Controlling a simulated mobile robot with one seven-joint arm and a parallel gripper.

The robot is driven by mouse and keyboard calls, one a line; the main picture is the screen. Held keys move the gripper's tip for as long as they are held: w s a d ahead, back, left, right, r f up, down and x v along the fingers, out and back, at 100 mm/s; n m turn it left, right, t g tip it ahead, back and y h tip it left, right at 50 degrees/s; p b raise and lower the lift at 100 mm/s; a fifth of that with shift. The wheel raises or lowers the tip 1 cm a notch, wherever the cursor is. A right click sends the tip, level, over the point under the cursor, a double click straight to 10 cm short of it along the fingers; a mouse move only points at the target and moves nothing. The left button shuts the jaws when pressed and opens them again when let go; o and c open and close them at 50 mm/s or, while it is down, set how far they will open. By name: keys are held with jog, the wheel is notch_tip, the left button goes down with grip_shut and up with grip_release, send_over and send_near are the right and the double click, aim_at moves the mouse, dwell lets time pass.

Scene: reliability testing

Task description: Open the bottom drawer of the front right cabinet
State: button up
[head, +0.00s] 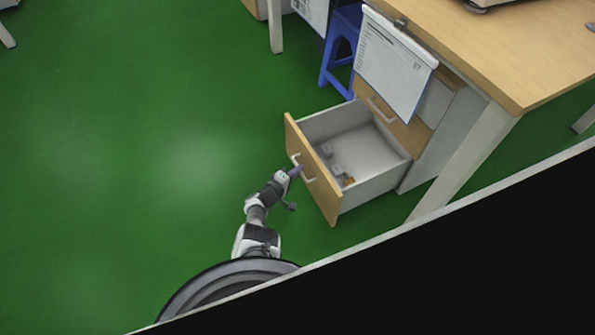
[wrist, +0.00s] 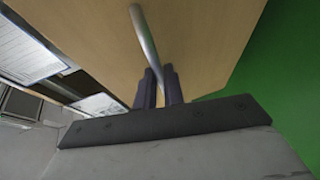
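The bottom drawer (head: 352,148) of the wooden-fronted cabinet (head: 433,135) stands pulled far out, its pale inside showing. Its silver handle (head: 309,179) is on the wooden front. My gripper (head: 297,171) is at this handle, outside the drawer front. In the wrist view the handle (wrist: 145,38) runs down between the two dark fingers of my gripper (wrist: 160,85). The fingers are close together around the bar; its lower end is hidden by them.
A few small items (head: 343,172) lie in the drawer. The drawer above (head: 395,120) is shut, partly covered by a hanging clipboard (head: 393,65). A blue stool (head: 342,45) stands behind. The green floor (head: 130,140) to the left is clear. A table leg (head: 462,165) stands at right.

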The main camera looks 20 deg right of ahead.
jog(key=o, duration=0.4)
jog(key=shift+o, duration=0.2)
jog(key=p+v, duration=0.7)
jog(key=v, duration=0.6)
jog(key=shift+s+a, duration=0.2)
jog(key=shift+a, duration=0.15)
jog(key=shift+r, duration=0.1)
